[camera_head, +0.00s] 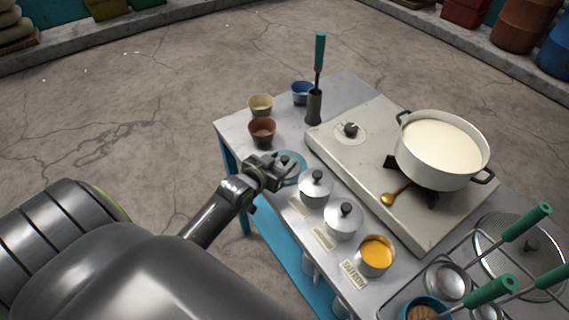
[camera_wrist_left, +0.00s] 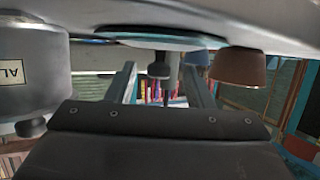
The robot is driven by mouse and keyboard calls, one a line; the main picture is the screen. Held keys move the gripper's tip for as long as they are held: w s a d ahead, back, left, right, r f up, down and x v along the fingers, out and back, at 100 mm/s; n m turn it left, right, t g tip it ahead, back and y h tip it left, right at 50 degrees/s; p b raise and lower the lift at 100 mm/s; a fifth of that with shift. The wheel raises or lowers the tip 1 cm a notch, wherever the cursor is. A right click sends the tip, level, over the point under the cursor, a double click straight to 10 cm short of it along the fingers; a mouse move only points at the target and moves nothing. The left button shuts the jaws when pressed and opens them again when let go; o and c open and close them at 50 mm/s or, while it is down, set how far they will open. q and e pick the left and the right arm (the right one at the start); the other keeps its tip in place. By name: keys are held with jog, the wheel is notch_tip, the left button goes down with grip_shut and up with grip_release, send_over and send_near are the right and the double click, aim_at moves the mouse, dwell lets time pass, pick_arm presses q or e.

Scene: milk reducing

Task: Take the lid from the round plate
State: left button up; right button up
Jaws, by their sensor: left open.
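A round teal plate (camera_head: 293,173) lies on the table's near left part, partly covered by my left gripper (camera_head: 279,163). It also shows in the left wrist view (camera_wrist_left: 130,42), which is upside down. There a dark knob (camera_wrist_left: 160,69), seemingly that of the lid on the plate, stands between the open fingers of my left gripper (camera_wrist_left: 163,88). The fingers are apart on both sides of the knob; I cannot tell if either touches it. The lid's body is mostly hidden. My right gripper is not in view.
Two lidded pots (camera_head: 313,190) (camera_head: 342,222) stand close right of the plate. An open pot of orange powder (camera_head: 375,256) is beyond them. A brown bowl (camera_head: 262,134) is just behind the plate. A stove (camera_head: 368,165) bears a large pot of milk (camera_head: 441,150).

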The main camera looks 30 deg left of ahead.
aim_at(282, 160)
pick_arm(q)
jog(key=x, duration=0.4)
grip_shut()
dwell(0.4)
